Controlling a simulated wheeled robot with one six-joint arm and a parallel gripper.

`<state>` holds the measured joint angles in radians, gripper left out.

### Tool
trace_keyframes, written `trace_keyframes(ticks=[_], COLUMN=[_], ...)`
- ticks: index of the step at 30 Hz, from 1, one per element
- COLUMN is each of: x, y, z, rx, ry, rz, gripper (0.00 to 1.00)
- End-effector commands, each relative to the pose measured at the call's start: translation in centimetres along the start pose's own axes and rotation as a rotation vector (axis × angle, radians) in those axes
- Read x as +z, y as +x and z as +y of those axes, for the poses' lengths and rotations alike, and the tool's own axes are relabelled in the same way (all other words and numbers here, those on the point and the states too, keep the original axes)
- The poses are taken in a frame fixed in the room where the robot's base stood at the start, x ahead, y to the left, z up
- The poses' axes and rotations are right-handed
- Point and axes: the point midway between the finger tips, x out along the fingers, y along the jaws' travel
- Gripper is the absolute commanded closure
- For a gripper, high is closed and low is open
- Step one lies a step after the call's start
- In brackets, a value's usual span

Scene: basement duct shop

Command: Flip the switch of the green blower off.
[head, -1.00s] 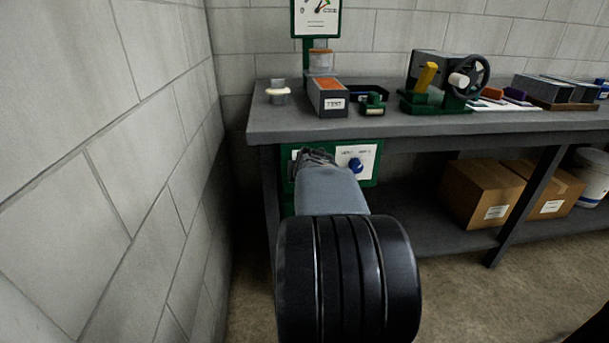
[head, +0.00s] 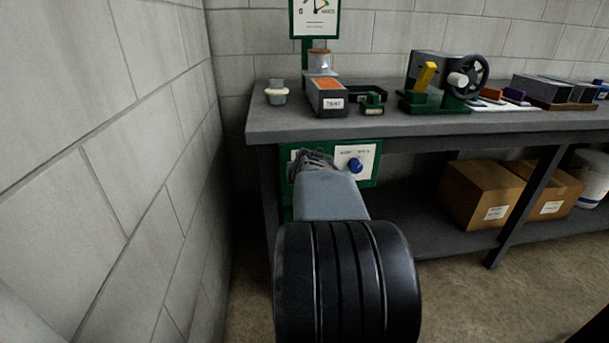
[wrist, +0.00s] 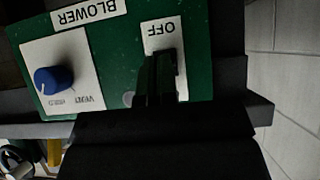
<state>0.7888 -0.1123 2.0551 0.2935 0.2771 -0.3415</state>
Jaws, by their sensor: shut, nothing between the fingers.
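The green blower panel (wrist: 118,62) hangs under the bench and fills much of the wrist view, upside down, with a BLOWER label (wrist: 88,14). It also shows in the head view (head: 369,182), partly behind my arm. A white switch plate (wrist: 160,28) on it reads OFF. My gripper (wrist: 160,78) is shut and empty, its dark fingertips over the switch plate. They hide most of the switch, so its position and any contact cannot be told. In the head view my gripper (head: 313,158) is at the panel's left part.
A blue knob (wrist: 54,79) on a white plate is beside the switch plate. The grey bench (head: 420,124) overhangs the panel and holds a grey-and-orange box (head: 327,98) and a handwheel device (head: 467,78). A block wall (head: 110,170) stands close on the left. Cardboard boxes (head: 482,195) sit below.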

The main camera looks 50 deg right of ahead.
Motion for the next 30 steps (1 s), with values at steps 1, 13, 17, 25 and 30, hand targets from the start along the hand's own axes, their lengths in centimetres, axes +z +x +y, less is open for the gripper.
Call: trace_keyframes(ticks=[1,13,17,25,30], x=[0.0,0.0,-0.1,-0.9,-1.3], y=[0.0,0.0,-0.1,-0.6,-1.0], z=[0.0,0.0,0.0,0.0,0.0], rx=[0.0,0.0,0.0,0.0,0.0], ry=[0.0,0.0,0.0,-0.001,-0.001], rz=[0.0,0.0,0.0,0.0,0.0], gripper=[1.0,1.0,1.0,1.0,1.0])
